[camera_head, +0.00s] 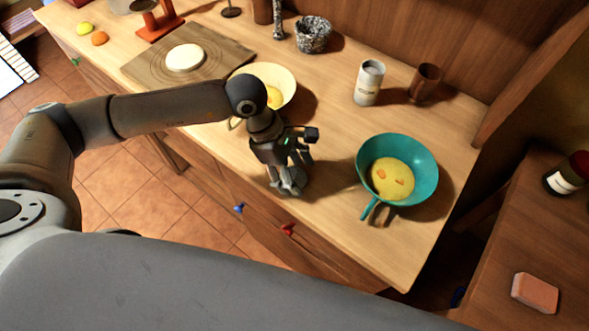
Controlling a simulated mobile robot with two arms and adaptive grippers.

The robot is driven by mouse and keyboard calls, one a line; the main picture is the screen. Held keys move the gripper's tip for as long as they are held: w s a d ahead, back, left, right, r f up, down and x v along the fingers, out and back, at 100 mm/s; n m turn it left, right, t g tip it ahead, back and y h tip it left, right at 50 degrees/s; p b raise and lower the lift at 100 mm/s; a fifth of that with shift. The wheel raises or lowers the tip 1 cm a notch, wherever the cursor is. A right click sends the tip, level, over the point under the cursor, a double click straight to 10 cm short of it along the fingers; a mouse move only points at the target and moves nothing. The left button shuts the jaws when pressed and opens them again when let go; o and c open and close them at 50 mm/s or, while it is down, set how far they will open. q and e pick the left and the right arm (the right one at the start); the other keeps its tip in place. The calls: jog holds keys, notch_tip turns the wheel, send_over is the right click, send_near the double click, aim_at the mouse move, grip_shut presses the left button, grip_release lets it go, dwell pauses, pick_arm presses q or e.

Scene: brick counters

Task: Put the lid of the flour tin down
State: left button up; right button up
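My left gripper (289,178) points down over the counter's front part, left of the teal pan and well apart from the tin. Greyish shapes show at its fingertips; I cannot tell whether they are only fingers or also a held lid. No separate lid is clearly visible. My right gripper is not in view.
A teal pan (433,164) with yellow food stands right of my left gripper. A cream bowl (286,80) is behind it. A brown cup (425,83) stands beside the tin. A speckled pot (313,35) is at the back. Bare counter (325,120) lies between gripper and tin.

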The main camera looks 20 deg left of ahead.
pick_arm(q)
jog(key=shift+o, duration=1)
jog(key=shift+r, duration=0.2)
jog(key=b+v, duration=0.2)
jog(key=v, duration=1)
jog(key=shift+f, duration=0.1)
